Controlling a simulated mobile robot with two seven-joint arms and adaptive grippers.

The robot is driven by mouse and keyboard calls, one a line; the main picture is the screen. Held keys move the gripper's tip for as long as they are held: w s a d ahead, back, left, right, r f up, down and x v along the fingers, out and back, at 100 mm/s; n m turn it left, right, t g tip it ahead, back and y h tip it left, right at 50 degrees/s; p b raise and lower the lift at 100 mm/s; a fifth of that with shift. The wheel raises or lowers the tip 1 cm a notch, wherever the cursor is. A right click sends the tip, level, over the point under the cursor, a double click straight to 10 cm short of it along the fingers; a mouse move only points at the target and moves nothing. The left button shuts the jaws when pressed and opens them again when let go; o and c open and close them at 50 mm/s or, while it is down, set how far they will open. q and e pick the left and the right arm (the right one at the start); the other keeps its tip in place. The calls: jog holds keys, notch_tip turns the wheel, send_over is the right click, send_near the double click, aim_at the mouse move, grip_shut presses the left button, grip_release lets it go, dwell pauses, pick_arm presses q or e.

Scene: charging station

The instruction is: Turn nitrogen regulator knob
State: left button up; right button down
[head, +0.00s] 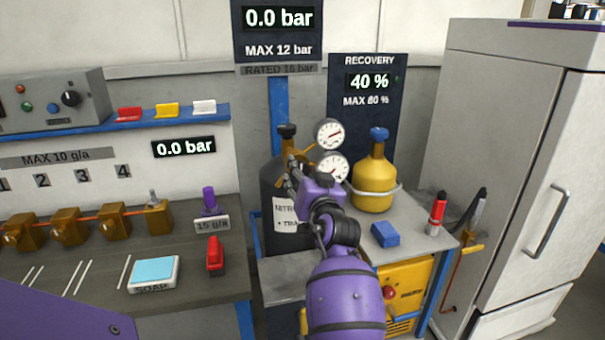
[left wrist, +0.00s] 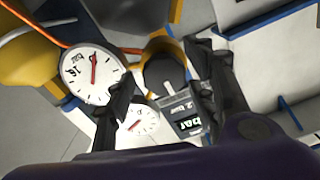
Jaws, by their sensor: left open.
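The dark nitrogen cylinder (head: 271,180) stands upright behind my arm, its white label partly covered. A dark knob (head: 287,131) tops its brass regulator. Two round white gauges (head: 329,133) (head: 333,167) sit to the right of the regulator. My left gripper (head: 294,174) is in front of the regulator, below the knob in the picture. In the left wrist view the open fingers (left wrist: 163,98) point toward a dark round part in a brass collar (left wrist: 162,72), which seems to be the knob. Contact cannot be told. My right gripper is not in view.
A yellow cylinder (head: 375,183) and blue block (head: 384,234) stand on the cart at right. The pressure display (head: 277,20) above reads 0.0 bar. A bench (head: 190,278) with brass valves and soap is at left; a grey cabinet (head: 500,180) is at far right.

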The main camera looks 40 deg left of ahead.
pick_arm(q)
jog(key=shift+s+d+r, duration=0.1)
jog(key=shift+d, duration=0.05)
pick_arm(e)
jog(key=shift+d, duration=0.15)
pick_arm(q)
jog(key=c, duration=1.1)
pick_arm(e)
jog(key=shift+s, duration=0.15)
